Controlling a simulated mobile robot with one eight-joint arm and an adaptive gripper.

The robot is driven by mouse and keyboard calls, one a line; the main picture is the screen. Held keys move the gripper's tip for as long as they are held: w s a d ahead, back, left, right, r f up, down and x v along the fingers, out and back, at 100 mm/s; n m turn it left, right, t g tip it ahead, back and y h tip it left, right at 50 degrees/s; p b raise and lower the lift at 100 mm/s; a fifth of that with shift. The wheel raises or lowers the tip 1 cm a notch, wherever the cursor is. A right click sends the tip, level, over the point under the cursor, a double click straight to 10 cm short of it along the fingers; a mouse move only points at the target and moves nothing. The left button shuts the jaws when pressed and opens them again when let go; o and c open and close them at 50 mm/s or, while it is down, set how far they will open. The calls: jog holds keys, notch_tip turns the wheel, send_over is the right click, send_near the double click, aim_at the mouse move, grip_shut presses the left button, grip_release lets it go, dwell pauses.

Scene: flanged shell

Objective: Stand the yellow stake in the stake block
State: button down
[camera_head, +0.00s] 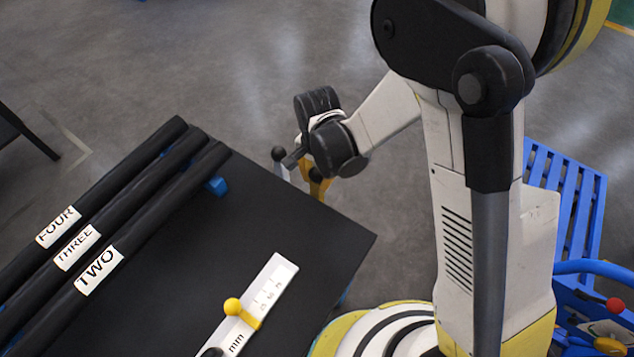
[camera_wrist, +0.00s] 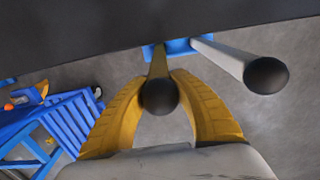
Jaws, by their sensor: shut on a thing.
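In the wrist view my gripper (camera_wrist: 163,84) is shut on the yellow stake (camera_wrist: 158,64), just below its black ball top. The stake points down and away from the camera toward the blue stake block (camera_wrist: 178,47), partly hidden by the dark table edge. The stake's lower end reaches the block in the picture; I cannot tell whether it is in a hole or above it. A grey stake with a black ball (camera_wrist: 222,60) stands at the block's right. In the head view my gripper (camera_head: 314,184) is beyond the table's far edge, beside the grey stake (camera_head: 280,163).
The black table (camera_head: 300,232) bears several black bars labelled TWO (camera_head: 98,270), THREE and FOUR, and a white mm gauge (camera_head: 262,295) with a yellow slider. A blue slatted cart (camera_head: 565,185) stands at the right.

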jog(key=shift+f, duration=0.1)
jog(key=c, duration=1.2)
grip_release()
jog(key=shift+f, duration=0.15)
notch_tip(320, 180, up, 12)
jog(key=p, duration=0.5)
jog(key=s+d+r+n+t, duration=0.2)
jog(key=d+r+n+t, duration=0.1)
jog(key=d+r, duration=1)
jog(key=s+d+r+n+t, duration=0.1)
jog(key=s+d, duration=0.1)
jog(key=d, duration=0.1)
jog(key=s+d+r+n+t, duration=0.1)
jog(key=s+d+r, duration=0.1)
jog(key=d, duration=0.1)
jog(key=s+d+r+n+t, duration=0.1)
jog(key=s+d+r+t, duration=0.1)
jog(key=s, duration=0.1)
jog(key=shift+d+r, duration=0.2)
jog(key=shift+d, duration=0.2)
